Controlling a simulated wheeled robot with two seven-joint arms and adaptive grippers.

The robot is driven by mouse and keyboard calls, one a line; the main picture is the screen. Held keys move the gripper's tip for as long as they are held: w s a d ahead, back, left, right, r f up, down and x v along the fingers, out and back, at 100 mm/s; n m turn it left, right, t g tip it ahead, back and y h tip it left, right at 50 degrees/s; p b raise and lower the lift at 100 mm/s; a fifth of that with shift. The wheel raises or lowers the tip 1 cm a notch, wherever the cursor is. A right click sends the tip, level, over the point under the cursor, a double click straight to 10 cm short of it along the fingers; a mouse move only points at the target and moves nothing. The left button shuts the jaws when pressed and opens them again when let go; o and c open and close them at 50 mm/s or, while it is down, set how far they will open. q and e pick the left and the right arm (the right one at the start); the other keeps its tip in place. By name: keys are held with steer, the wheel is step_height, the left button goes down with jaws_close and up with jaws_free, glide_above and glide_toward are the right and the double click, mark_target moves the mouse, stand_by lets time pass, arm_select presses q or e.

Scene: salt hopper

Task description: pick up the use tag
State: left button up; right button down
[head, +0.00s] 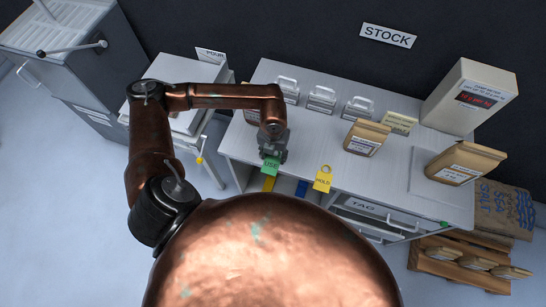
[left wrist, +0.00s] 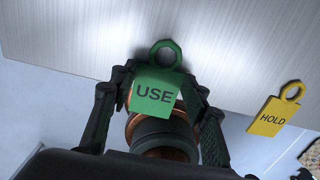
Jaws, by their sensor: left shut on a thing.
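The green use tag (head: 270,166) is at the front edge of the light grey bench in the head view. In the left wrist view the use tag (left wrist: 154,92) sits between the fingers, its ring upward and its word readable. My left gripper (head: 272,150) is shut on the tag; its fingers (left wrist: 158,85) flank it on both sides. Whether the tag still touches the bench edge, I cannot tell. The yellow hold tag (head: 323,180) hangs at the bench edge to the right, and it also shows in the left wrist view (left wrist: 272,115). My right gripper is not in view.
The bench (head: 395,170) carries paper bags (head: 366,137), several white-handled items at the back and a display box (head: 470,96). A tag drawer (head: 365,208) is below the front edge. A pallet with sacks (head: 470,262) stands at the right. A grey cabinet (head: 85,75) is at the left.

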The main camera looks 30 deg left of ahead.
arm_select(q)
step_height(320, 180, up, 2)
steer(key=shift+r, duration=0.2)
steer(key=s+d+r, duration=0.5)
steer(key=d+r, duration=0.5)
steer(key=d, duration=0.2)
steer(key=shift+s+d, duration=0.4)
